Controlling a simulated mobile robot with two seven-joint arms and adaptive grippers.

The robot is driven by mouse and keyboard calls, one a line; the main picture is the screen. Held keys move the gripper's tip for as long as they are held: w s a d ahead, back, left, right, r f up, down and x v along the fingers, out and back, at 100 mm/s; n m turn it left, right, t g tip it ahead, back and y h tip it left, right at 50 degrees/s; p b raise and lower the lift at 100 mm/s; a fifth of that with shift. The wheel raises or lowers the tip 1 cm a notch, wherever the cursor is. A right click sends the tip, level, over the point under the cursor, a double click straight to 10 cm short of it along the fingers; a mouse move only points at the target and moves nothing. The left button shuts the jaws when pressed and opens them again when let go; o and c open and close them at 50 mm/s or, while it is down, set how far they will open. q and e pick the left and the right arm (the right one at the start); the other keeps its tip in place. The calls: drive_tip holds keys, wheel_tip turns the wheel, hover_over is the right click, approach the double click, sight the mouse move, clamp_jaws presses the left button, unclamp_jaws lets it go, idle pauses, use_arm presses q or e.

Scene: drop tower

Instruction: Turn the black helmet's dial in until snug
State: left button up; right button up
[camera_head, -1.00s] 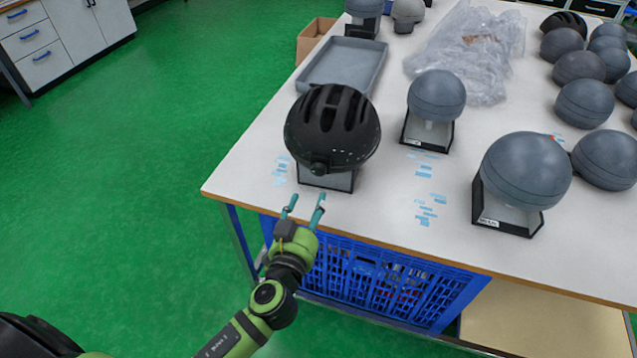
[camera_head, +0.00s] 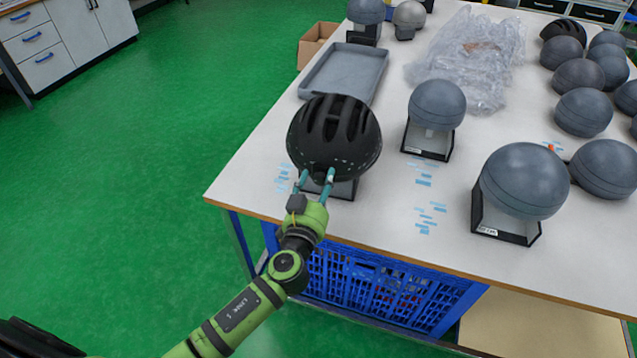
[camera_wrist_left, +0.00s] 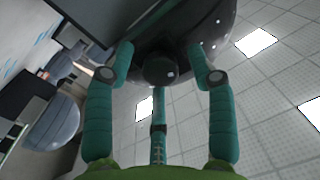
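The black helmet (camera_head: 334,135) sits on a headform on a black stand (camera_head: 343,189) near the table's front left corner. My left gripper (camera_head: 316,178) is at the helmet's near lower rim, its fingers open and pointing at it. In the head view the fingers partly hide the dial. My right gripper is not in view.
Grey headforms on stands (camera_head: 437,104) (camera_head: 524,180) stand to the right. A grey tray (camera_head: 318,92) lies behind the helmet, with plastic wrap (camera_head: 470,50) beyond. A blue crate (camera_head: 375,285) is under the table. Floor at left is clear.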

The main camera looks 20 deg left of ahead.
use_arm(q)
clamp_jaws()
drive_tip(key=shift+m, duration=0.4)
idle(0.4)
drive_tip(key=shift+m+b, duration=0.4)
drive_tip(key=shift+m, duration=0.1)
drive_tip(key=m, duration=0.3)
drive_tip(key=shift+b, duration=0.4)
drive_tip(key=m, duration=0.4)
drive_tip(key=shift+m+y, duration=0.3)
drive_tip(key=shift+m, duration=1.7)
